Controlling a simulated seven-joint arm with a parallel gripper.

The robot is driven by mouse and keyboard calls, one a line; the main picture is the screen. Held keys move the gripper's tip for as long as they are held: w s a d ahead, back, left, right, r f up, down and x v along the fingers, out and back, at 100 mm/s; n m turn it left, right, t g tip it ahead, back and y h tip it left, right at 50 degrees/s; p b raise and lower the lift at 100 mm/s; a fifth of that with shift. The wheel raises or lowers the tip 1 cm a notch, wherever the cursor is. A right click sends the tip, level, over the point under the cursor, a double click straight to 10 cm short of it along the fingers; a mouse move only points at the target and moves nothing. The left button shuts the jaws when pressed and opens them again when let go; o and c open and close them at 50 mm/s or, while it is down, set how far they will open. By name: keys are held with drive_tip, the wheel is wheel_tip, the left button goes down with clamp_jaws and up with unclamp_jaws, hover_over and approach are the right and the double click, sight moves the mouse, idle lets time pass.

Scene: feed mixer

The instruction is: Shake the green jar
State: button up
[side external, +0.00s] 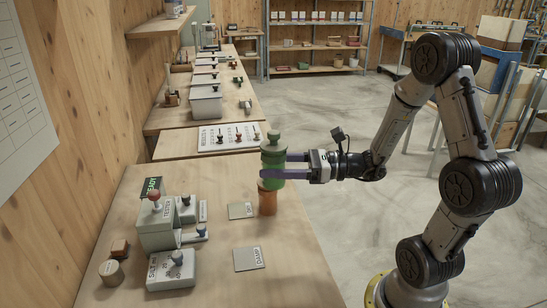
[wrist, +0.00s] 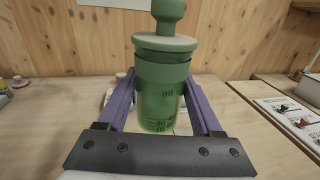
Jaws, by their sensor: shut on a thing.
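The green jar (side external: 273,145), with a knobbed lid, is upright between the two purple fingers of my gripper (side external: 275,165), which is shut on it. In the wrist view the green jar (wrist: 162,98) fills the middle. Its clear green body shows volume marks, and a finger lies on each side. In the side view a brown-orange jar (side external: 267,203) stands on the bench directly below the green jar. I cannot tell whether the two touch.
A grey tester (side external: 158,232) with a red knob and a READY display (side external: 151,186) stands at the left. A grey dial box (side external: 170,272) is in front. Plates marked DAMP (side external: 249,258) and another plate (side external: 240,210) lie nearby. The right front bench is clear.

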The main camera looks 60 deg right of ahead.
drive_tip(key=shift+f, duration=0.85)
drive_tip(key=shift+r, duration=2.25)
drive_tip(key=shift+f, duration=2.25)
